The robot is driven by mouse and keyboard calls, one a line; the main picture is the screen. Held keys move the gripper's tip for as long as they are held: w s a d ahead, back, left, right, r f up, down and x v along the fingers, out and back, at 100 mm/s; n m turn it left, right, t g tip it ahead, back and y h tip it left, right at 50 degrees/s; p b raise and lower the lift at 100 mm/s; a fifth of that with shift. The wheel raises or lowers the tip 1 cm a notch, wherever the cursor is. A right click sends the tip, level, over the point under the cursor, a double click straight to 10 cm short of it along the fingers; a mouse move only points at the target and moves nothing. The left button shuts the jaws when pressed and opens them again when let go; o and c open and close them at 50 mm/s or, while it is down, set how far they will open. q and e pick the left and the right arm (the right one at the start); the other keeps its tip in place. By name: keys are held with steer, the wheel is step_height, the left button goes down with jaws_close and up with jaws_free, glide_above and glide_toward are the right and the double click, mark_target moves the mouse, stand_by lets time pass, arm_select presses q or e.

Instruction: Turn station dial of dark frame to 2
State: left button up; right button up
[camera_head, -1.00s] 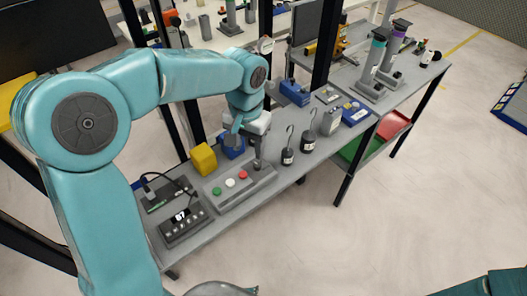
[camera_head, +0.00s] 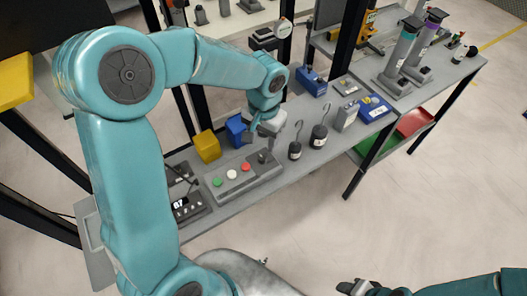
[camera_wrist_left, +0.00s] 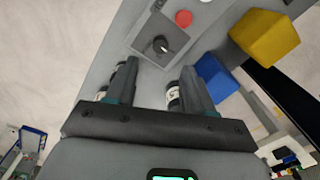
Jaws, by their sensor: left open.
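The grey control box (camera_head: 232,188) stands on the grey bench between dark posts and carries green, white and red buttons. Its black dial (camera_head: 263,157) is at the right end, partly under my left gripper (camera_head: 262,138). In the left wrist view the dial (camera_wrist_left: 161,44) sits on a dark square plate beside the red button (camera_wrist_left: 184,18). My left gripper (camera_wrist_left: 158,78) is open, its fingers apart and pointing towards the dial, with nothing between them. The dial's numbers are too small to read. My right gripper (camera_head: 357,287) shows at the bottom edge, far from the box.
A yellow block (camera_head: 207,147) and a blue block (camera_head: 236,130) stand behind the box. Hooked dark weights (camera_head: 319,136) stand to its right. A device with a lit display (camera_head: 180,205) is to its left. Dark posts (camera_head: 350,45) rise from the bench.

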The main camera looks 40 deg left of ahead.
mark_target(262, 158)
arm_select(q)
step_height(262, 158, down, 8)
steer(key=shift+s+a, duration=0.1)
steer(key=shift+s+r, duration=0.1)
jaws_close()
